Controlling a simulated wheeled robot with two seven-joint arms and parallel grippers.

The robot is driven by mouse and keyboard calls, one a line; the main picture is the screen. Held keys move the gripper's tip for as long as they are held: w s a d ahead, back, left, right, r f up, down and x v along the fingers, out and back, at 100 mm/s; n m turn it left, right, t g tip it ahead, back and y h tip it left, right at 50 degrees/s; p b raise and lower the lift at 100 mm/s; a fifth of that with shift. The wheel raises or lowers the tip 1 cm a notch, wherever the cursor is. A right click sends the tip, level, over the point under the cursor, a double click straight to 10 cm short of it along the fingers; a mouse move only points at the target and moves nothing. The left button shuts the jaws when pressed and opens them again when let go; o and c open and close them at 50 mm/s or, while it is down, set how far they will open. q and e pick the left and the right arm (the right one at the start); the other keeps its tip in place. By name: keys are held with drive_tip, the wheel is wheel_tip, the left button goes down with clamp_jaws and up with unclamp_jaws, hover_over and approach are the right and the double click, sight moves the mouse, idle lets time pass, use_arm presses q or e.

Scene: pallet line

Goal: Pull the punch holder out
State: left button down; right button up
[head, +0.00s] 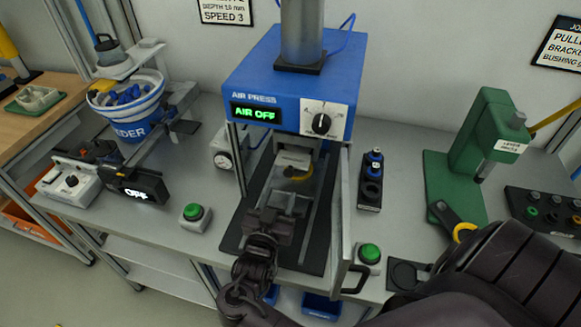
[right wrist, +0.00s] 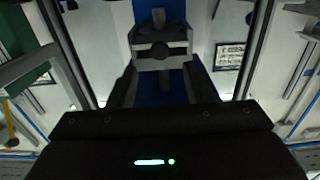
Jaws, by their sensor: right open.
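The blue air press (head: 292,85) stands mid-bench, its display reading AIR OFF. Under its head sits a pale grey block, apparently the punch holder (head: 294,158), with a yellow curved part below. My right gripper (head: 285,204) reaches between the press posts, below and in front of that block. In the right wrist view a grey block with a dark round middle (right wrist: 160,50) shows beyond the two fingers, against blue. The right gripper is open; I see no clear contact with the block. My left gripper is not in view.
Green buttons (head: 194,212) flank the press. A dark rack of punches (head: 371,180) and a green lever press (head: 468,150) are right. A feeder bucket (head: 128,105) stands left.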

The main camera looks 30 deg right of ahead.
sight(288, 174)
drive_tip(key=p+x, duration=0.1)
drive_tip(key=x, duration=0.3)
drive_tip(key=shift+r+p, duration=0.35)
drive_tip(key=shift+r, duration=0.05)
drive_tip(key=shift+f+x, duration=0.25)
drive_tip(key=shift+x, duration=0.85)
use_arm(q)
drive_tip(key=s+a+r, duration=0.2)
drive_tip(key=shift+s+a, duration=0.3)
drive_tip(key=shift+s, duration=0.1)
use_arm(e)
clamp_jaws()
